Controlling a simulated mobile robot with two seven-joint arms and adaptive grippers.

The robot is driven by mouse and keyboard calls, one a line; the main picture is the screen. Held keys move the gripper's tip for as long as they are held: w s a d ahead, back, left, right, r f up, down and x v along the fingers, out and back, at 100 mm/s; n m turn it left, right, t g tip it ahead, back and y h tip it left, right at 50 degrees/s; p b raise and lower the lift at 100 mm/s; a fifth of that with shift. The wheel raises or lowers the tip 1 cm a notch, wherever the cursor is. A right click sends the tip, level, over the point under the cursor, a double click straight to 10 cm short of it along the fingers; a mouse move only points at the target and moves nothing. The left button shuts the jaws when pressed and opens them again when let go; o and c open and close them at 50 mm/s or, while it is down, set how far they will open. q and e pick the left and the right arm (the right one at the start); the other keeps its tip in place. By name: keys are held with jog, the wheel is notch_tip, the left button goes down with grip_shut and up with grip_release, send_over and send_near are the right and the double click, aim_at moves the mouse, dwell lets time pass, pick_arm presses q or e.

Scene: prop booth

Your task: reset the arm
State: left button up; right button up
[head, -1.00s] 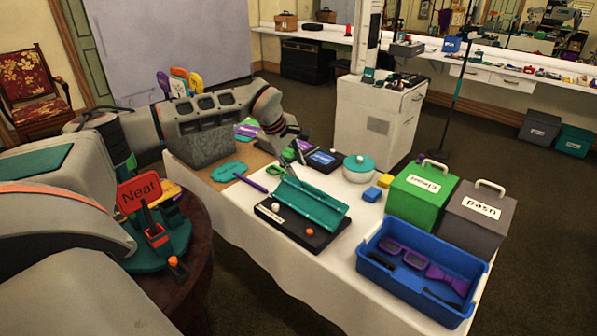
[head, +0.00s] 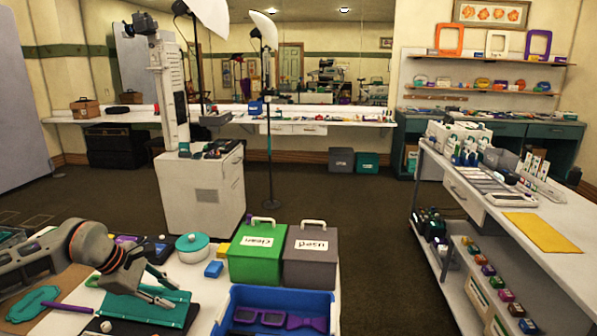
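My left arm comes in at the lower left of the head view. Its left gripper (head: 172,295) is over the teal holder (head: 180,311) on the white table, with its fingers spread apart and nothing visible between them. I cannot tell how high it is above the holder. My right gripper is not in view.
Near the gripper are a teal-lidded white pot (head: 192,246), a blue block (head: 213,269), a green "clean" box (head: 257,254), a grey "used" box (head: 311,257) and a blue tray (head: 222,316). A shelved white bench (head: 470,209) stands right. Open floor lies between.

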pick_arm(q)
jog(key=s+d+n+t+h, duration=0.1)
jog(key=s+d+n+h, duration=0.3)
jog(key=d, duration=0.6)
jog(key=s+d+n+h, duration=0.3)
jog(key=d+n+h, duration=0.15)
jog(key=d, duration=0.55)
jog(key=s+d+n+t+h, duration=0.1)
jog(key=s+d+n+h, duration=0.3)
jog(key=d, duration=0.6)
jog(key=s+a+f+m+t+y, duration=0.1)
jog(key=s+a+f+m+y, duration=0.3)
jog(key=f+m, duration=0.4)
jog(key=s+a+f+m+t+y, duration=0.2)
jog(key=s+a+f+m+y, duration=0.3)
jog(key=m, duration=1)
jog(key=s+a+f+m+t+y, duration=0.1)
jog(key=s+a+f+m+y, duration=0.4)
jog(key=s+f+m, duration=0.3)
notch_tip(320, 180, down, 4)
jog(key=a+m, duration=0.1)
jog(key=m, duration=0.2)
jog(key=shift+s+a, duration=0.2)
jog(key=shift+s, duration=0.1)
jog(key=shift+m, duration=0.35)
